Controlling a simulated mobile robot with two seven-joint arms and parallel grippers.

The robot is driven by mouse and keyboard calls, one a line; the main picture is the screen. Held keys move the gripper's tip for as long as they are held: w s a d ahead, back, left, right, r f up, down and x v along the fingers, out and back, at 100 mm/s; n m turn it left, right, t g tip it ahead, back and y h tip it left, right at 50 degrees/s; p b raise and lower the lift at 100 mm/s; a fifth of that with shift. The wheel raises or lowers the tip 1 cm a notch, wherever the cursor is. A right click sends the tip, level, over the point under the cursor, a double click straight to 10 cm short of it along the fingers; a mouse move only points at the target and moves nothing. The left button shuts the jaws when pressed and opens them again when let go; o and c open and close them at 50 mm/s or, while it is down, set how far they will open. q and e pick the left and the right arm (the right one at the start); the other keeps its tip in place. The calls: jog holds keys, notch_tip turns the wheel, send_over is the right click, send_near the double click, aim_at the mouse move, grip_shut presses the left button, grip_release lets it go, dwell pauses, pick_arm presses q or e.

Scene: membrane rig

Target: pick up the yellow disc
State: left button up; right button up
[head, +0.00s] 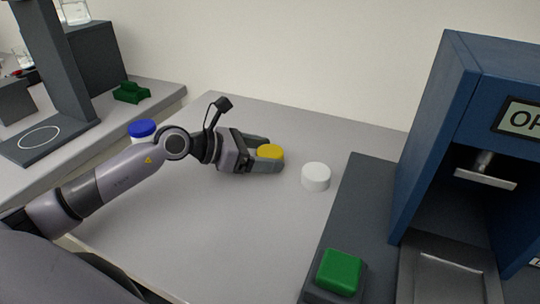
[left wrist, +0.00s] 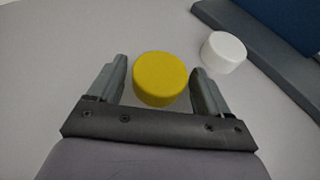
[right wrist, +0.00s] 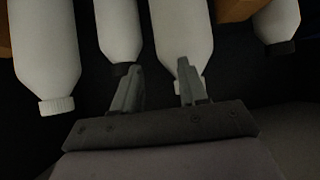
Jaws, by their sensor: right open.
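The yellow disc (head: 270,152) lies on the grey table between the fingers of my left gripper (head: 264,156). In the left wrist view the yellow disc (left wrist: 160,79) sits between the open fingertips of the left gripper (left wrist: 160,84), with a gap to the finger on each side. My right gripper (right wrist: 158,84) shows only in the right wrist view. It is open in a dark space, with nothing clearly held between its fingers.
A white disc (head: 316,177) is just right of the left gripper. A blue press (head: 430,130) and a green button (head: 340,270) stand at the right. A blue-capped container (head: 142,129) is behind my left arm. White bottles (right wrist: 122,30) surround the right gripper.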

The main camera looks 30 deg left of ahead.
pick_arm(q)
jog(key=c, duration=0.7)
jog(key=shift+r, duration=0.1)
